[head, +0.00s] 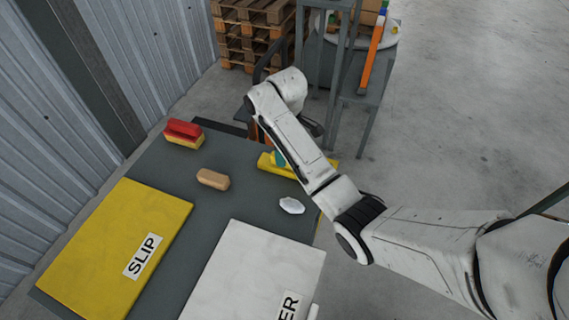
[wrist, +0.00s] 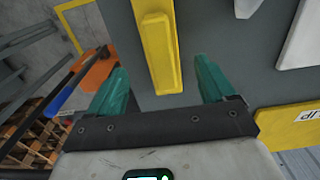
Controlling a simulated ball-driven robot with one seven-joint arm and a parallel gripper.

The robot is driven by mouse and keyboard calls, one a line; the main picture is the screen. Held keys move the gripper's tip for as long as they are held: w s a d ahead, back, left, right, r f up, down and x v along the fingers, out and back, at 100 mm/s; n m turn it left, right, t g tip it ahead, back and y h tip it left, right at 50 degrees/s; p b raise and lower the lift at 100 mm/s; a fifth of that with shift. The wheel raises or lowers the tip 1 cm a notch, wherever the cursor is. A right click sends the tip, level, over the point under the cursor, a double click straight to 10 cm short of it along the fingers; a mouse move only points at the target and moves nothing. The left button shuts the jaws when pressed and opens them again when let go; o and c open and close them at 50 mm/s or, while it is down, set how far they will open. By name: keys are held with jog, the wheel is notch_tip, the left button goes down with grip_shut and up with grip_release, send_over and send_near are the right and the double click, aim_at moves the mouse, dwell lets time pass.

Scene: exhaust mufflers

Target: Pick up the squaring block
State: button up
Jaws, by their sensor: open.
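A long yellow block with a raised ridge (head: 266,163), seemingly the squaring block, lies at the far right part of the grey table. My arm partly hides it in the head view. In the wrist view the yellow block (wrist: 161,50) runs up the picture between the two teal fingers. My gripper (wrist: 160,68) is open, with a clear gap on both sides of the block and nothing held.
On the table (head: 170,205) are a red and yellow block (head: 184,133), a tan rounded block (head: 213,179), a small white piece (head: 291,205), a yellow SLIP board (head: 110,245) and a white board (head: 250,265). A metal stand (head: 370,100) and pallets (head: 250,35) stand behind.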

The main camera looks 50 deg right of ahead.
aim_at(267, 162)
jog(key=shift+f, duration=0.95)
jog(key=shift+s+f+p, duration=0.15)
jog(key=shift+f+p, duration=0.35)
jog(key=shift+f, duration=2.25)
jog(key=c, duration=1.3)
jog(key=shift+a+r, duration=0.1)
jog(key=shift+r, duration=0.05)
